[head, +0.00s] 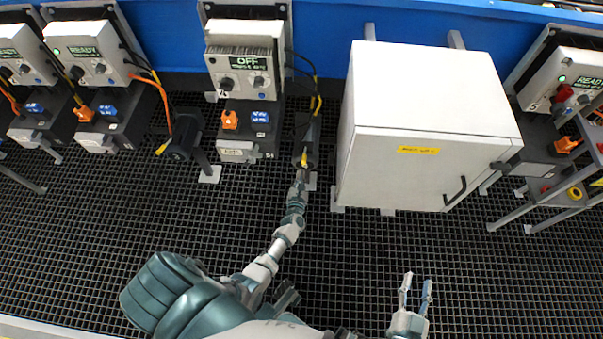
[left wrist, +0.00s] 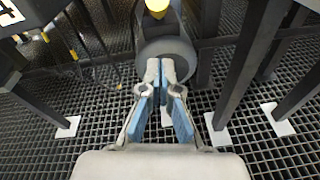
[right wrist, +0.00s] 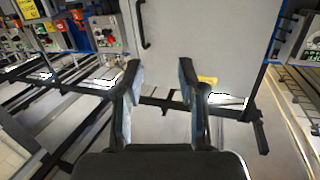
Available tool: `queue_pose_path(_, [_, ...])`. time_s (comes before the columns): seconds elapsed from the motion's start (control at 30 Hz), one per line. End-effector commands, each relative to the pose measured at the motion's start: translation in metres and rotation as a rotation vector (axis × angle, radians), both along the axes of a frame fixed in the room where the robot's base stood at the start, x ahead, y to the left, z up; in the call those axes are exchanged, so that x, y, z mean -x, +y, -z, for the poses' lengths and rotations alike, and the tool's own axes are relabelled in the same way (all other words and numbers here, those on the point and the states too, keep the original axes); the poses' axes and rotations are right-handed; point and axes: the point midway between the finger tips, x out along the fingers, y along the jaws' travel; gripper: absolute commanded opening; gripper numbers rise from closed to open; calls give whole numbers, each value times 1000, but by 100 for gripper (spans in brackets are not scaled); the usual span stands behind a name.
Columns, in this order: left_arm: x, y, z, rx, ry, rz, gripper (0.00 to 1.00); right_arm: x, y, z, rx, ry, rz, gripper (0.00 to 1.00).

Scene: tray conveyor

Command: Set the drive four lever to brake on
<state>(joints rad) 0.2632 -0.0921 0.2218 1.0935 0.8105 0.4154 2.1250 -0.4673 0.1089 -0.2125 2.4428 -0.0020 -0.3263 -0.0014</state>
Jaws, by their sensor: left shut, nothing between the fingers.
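The drive four cabinet (head: 243,65) stands at centre, its display reading OFF. A dark motor (head: 304,128) sits beside it on the right. A yellow lever tip (head: 304,159) shows at the motor, and a yellow knob (left wrist: 157,6) shows above its round end (left wrist: 167,55) in the left wrist view. My left gripper (head: 302,172) is shut and empty, its fingertips (left wrist: 161,66) just in front of the motor's end, below the knob. I cannot tell whether they touch it. The lever's lower part is hidden. My right gripper (head: 417,281) is open and empty over the grating.
A white cabinet (head: 425,100) with a black handle stands right of the motor. Other drive units (head: 88,55) with READY displays stand at left, another motor (head: 183,138) among them. A further station (head: 565,90) is at far right. The grating floor (head: 100,220) in front is clear.

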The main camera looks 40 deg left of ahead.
Motion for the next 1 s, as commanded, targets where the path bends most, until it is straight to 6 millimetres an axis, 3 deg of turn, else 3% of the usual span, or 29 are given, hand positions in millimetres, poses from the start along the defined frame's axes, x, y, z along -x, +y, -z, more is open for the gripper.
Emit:
queue_pose_path(0.23, [3,-11,15,2,3,2,0,-4,4,-30,-64,-215,-1,40])
queue_pose_path(0.4, [31,-27,-1,1,-3,2,0,-1,0,-12,-16,-52,0,40])
queue_pose_path(0.7, [74,-49,-11,1,-1,2,0,9,-7,21,46,163,3,40])
queue_pose_path(1.0, [83,-54,-12,0,0,2,0,13,-8,29,60,211,4,40])
